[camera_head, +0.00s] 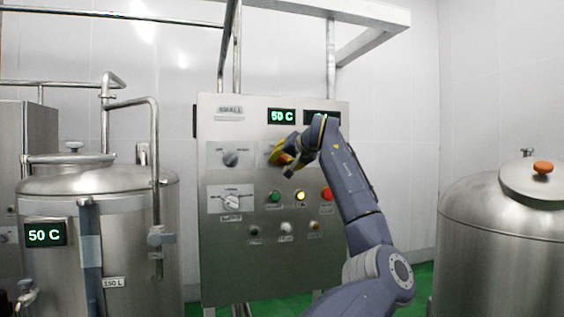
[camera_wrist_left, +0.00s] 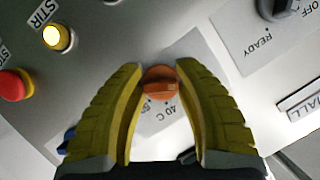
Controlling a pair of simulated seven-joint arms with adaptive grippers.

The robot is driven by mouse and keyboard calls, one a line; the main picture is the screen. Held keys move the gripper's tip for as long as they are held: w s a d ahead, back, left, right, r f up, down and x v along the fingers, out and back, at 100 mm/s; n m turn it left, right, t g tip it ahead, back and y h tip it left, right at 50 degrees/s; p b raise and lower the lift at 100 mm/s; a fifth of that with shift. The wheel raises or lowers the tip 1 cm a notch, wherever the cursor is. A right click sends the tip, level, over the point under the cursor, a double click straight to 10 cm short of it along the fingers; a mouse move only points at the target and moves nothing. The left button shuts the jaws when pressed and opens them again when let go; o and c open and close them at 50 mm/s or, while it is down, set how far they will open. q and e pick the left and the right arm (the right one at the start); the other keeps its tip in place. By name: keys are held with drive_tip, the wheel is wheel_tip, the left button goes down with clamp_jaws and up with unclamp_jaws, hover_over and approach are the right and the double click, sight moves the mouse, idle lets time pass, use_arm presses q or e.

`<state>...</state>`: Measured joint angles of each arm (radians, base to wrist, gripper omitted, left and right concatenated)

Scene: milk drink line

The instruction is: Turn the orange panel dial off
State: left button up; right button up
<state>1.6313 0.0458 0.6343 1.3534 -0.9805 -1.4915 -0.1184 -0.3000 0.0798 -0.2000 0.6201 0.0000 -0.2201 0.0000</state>
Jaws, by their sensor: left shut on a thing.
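The orange panel dial (camera_wrist_left: 158,84) sits on a pale label plate in the left wrist view, between the two yellow fingers of my left gripper (camera_wrist_left: 161,68). The fingers are closed around it, one on each side. The dial's pointer direction is not clear. My right gripper is not in view.
A dark knob (camera_head: 230,159) is left of the gripper, with a white dial (camera_head: 231,202) below. Green (camera_head: 274,196), lit yellow (camera_head: 299,195) and red (camera_head: 326,194) buttons sit underneath. Steel tanks stand left (camera_head: 120,265) and right (camera_head: 500,265), apart from the panel.

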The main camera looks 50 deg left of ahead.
use_arm(q)
drive_tip(key=shift+n, duration=0.4)
drive_tip(key=shift+o, duration=0.2)
drive_tip(key=shift+f+t, duration=0.1)
drive_tip(key=shift+t, duration=0.2)
drive_tip(key=shift+a, duration=0.1)
drive_tip(key=shift+c, duration=0.2)
drive_tip(key=o, duration=1.2)
drive_tip(key=v, duration=1.2)
drive_tip(key=shift+r, duration=0.25)
drive_tip(key=shift+a, duration=0.1)
